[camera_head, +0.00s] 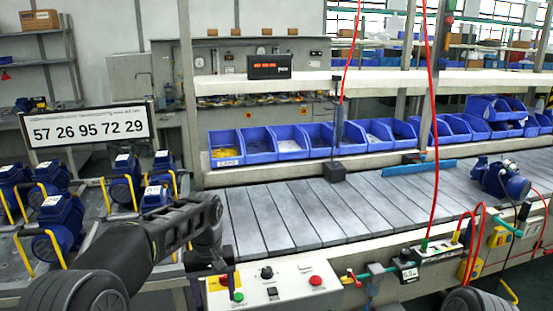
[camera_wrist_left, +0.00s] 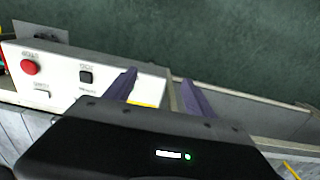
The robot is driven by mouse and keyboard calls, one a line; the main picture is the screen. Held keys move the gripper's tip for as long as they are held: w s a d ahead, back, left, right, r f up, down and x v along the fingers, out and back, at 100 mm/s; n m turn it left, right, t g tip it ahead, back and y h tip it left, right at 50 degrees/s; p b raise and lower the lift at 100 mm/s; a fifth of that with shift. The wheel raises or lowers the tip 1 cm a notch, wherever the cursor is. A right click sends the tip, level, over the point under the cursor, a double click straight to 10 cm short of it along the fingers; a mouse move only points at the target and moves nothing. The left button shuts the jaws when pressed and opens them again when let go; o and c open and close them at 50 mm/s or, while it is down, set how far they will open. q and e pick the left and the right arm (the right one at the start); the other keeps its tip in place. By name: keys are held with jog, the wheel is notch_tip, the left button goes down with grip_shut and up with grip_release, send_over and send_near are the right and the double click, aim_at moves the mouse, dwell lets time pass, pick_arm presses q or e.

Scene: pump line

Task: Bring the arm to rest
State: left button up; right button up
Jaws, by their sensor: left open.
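My left arm comes in from the lower left in the head view, its forearm bent towards the control box (camera_head: 290,290). My left gripper (camera_head: 228,277) points down over the left end of this box, near its green button (camera_head: 238,296). In the left wrist view the two purple fingers (camera_wrist_left: 160,92) are apart with nothing between them. There the white box top shows a red button (camera_wrist_left: 30,67) and a black switch (camera_wrist_left: 85,77). I cannot tell whether the fingers touch the box. My right gripper is out of view.
A slatted conveyor (camera_head: 300,215) runs behind the box, with a blue pump (camera_head: 500,180) at its right. Blue pumps with yellow handles (camera_head: 62,215) stand at the left, below a number sign (camera_head: 88,124). Red hoses (camera_head: 435,130) hang at the right. Blue bins (camera_head: 290,142) line the shelf behind.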

pick_arm(q)
jog(key=s+d+f+h, duration=0.1)
jog(key=s+f, duration=0.2)
jog(key=f, duration=0.5)
jog(key=s+d+f+m+h, duration=0.1)
jog(key=s+d+f, duration=0.15)
jog(key=f, duration=0.45)
jog(key=s+f, duration=0.4)
jog(key=f, duration=0.4)
jog(key=s+d+f+h, duration=0.1)
jog(key=s+f, duration=0.3)
jog(key=s, duration=0.7)
jog(key=s+d+f+h, duration=0.1)
jog(key=s+d+f, duration=0.2)
jog(key=s, duration=0.7)
notch_tip(320, 180, down, 2)
jog(key=shift+s+d+t, duration=0.15)
jog(key=shift+s+t, duration=0.15)
jog(key=shift+s, duration=0.1)
